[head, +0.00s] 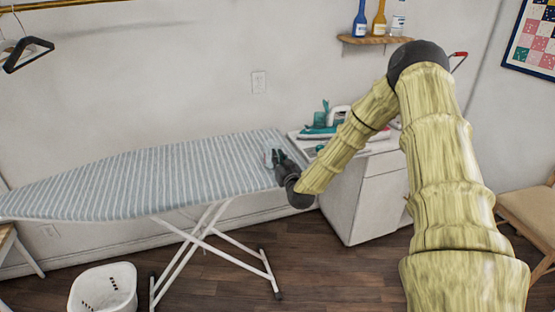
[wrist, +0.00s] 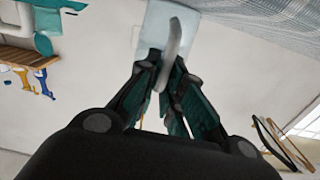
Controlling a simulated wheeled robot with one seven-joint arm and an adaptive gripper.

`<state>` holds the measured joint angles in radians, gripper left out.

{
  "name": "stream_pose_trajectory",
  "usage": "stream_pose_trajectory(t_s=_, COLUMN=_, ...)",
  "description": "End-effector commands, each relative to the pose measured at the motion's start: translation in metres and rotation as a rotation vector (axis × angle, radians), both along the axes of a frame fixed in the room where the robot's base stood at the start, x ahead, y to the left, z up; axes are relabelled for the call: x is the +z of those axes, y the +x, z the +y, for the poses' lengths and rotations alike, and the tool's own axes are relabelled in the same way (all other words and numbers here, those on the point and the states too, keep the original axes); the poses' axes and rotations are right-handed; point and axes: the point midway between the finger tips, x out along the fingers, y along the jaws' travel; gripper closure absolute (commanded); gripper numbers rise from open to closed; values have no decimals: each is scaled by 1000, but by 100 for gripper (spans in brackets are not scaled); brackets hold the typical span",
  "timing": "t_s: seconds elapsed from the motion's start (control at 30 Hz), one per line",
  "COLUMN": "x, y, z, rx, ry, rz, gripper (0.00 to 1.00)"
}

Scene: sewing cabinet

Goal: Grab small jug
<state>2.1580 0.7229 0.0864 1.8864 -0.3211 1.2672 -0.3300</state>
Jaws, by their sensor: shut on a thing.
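The small jug (wrist: 152,28) is pale and translucent, with a light grey curved handle (wrist: 174,38), at the top middle of the wrist view. My gripper (wrist: 168,82) is shut on the jug, with its fingers at the handle; the exact contact is hard to make out. In the head view the jug (head: 268,158) is small and pale at the tip of my gripper (head: 279,161), by the right end of the ironing board. The gripper partly hides it there, and I cannot tell whether it touches the board.
The striped ironing board (head: 150,178) stands on crossed white legs. Right of it is a white cabinet (head: 372,195) with a teal-and-white iron (head: 325,123) on top. A white basket (head: 103,288) sits on the floor. A wall shelf (head: 375,40) holds several bottles.

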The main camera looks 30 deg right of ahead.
Motion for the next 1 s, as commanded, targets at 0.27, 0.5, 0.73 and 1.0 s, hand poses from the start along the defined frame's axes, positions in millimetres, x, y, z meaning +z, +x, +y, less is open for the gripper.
stream_pose_trajectory(t_s=0.27, x=7, y=1, z=0, rx=0, ry=0, rz=-2, gripper=100)
stream_pose_trajectory(t_s=0.5, x=19, y=0, z=0, rx=1, ry=-1, rz=-2, gripper=100)
stream_pose_trajectory(t_s=0.73, x=36, y=0, z=0, rx=0, ry=-1, rz=-3, gripper=100)
stream_pose_trajectory(t_s=1.0, x=37, y=-28, z=-8, rx=0, ry=1, rz=-1, gripper=100)
